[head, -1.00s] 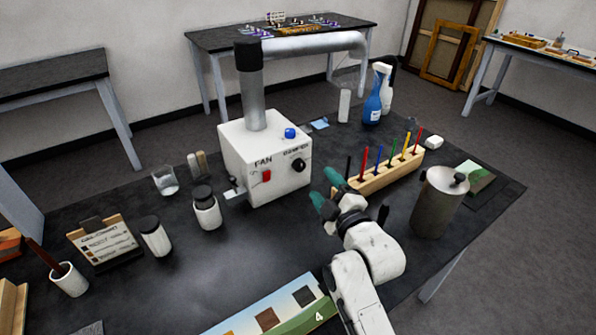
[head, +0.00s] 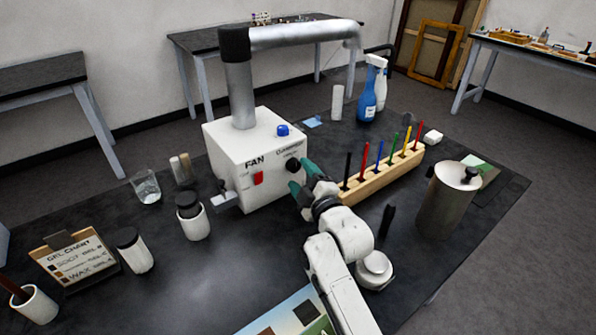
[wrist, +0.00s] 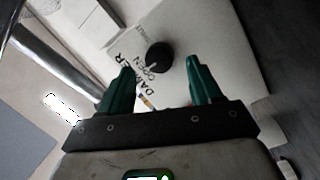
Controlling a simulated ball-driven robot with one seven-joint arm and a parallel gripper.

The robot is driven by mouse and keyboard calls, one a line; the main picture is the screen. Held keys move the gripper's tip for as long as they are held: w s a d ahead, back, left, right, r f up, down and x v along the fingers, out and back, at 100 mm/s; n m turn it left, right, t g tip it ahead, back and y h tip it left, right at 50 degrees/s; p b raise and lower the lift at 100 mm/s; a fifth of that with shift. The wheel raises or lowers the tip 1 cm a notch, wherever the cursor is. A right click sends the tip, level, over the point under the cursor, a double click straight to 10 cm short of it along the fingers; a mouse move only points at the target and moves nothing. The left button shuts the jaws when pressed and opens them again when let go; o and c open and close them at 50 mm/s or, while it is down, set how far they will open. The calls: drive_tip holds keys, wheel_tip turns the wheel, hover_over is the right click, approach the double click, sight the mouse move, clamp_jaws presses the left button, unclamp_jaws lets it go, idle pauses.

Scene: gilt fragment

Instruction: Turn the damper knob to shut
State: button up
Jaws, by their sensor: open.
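The damper knob (head: 293,165) is a small round black knob on the front of a white fan box (head: 240,185). In the wrist view the knob (wrist: 159,56) shows beside printed words that read DAMPER and OPEN, with a fainter word near the top. I cannot tell which word its pointer faces. My gripper (head: 299,174) has green fingers and is open in front of the knob. In the wrist view the fingertips (wrist: 160,66) stand apart to either side of the knob, with visible gaps; I see no contact.
A red switch (head: 258,178) and a blue knob (head: 283,130) are on the fan box. A metal duct (head: 240,95) rises from it. A wooden rack (head: 380,180) of coloured tools stands close right of my gripper. A metal canister (head: 443,205) and white jars (head: 194,222) stand nearby.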

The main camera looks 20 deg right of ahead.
sight(294, 166)
drive_tip(key=shift+w+a, duration=0.15)
drive_tip(key=shift+w, duration=1)
drive_tip(key=shift+c, duration=0.3)
drive_tip(key=c, duration=1)
